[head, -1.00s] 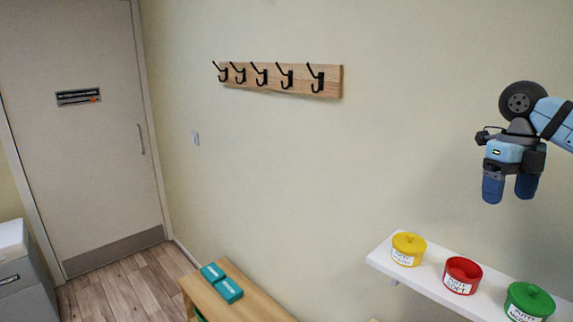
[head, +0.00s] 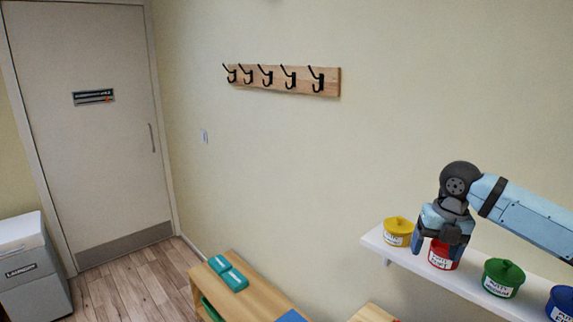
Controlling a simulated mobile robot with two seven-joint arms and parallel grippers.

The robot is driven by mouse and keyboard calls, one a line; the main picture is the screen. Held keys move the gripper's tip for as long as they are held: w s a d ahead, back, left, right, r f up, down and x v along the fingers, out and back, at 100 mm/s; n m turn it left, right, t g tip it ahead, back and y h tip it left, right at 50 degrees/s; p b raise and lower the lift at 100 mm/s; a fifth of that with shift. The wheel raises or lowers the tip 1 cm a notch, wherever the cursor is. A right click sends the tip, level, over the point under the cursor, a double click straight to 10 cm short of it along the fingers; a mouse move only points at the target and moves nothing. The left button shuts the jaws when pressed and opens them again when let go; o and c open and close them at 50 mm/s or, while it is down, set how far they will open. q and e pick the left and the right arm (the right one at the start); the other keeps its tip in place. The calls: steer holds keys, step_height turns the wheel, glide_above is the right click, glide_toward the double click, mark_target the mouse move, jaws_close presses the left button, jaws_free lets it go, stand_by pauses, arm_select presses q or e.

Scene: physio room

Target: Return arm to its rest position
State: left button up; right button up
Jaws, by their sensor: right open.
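My right gripper (head: 439,247) is open, with its blue fingers pointing down at the wall shelf. Its arm comes in from the right edge. The red putty pot (head: 442,262) on the shelf shows between and behind the fingers, and its upper part is partly hidden. I cannot tell whether the fingers touch it. No thing is seen lifted in the gripper. My left gripper is not in view.
The white shelf (head: 402,258) also holds yellow (head: 398,233), green (head: 503,279) and blue (head: 562,303) pots. A wooden hook rail (head: 302,80) is on the wall. Teal boxes (head: 235,280) lie on a low wooden bench (head: 262,297). A laundry bin (head: 35,272) stands by the door (head: 90,150).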

steer(key=s+a+f+m+t+y, duration=0.2)
steer(key=a+f+m, duration=0.3)
steer(key=a+f, duration=0.45)
steer(key=s+a+f+m+t+y, duration=0.25)
steer(key=a+f+m, duration=0.35)
steer(key=f, duration=0.6)
steer(key=s+a+f+m+t, duration=0.3)
steer(key=s+a+f+m, duration=0.2)
steer(key=s+f+m, duration=0.25)
steer(key=s+d+f+m+t+h, duration=0.1)
steer(key=s+f+m, duration=0.3)
steer(key=s, duration=0.5)
steer(key=s+d+f+m+t+h, duration=0.1)
steer(key=s+d+f+m, duration=0.3)
steer(key=s+m, duration=0.4)
steer(key=shift+s+d+f+t, duration=0.2)
steer(key=shift+s+t, duration=0.15)
steer(key=shift+s, duration=0.15)
steer(key=shift+h, duration=0.25)
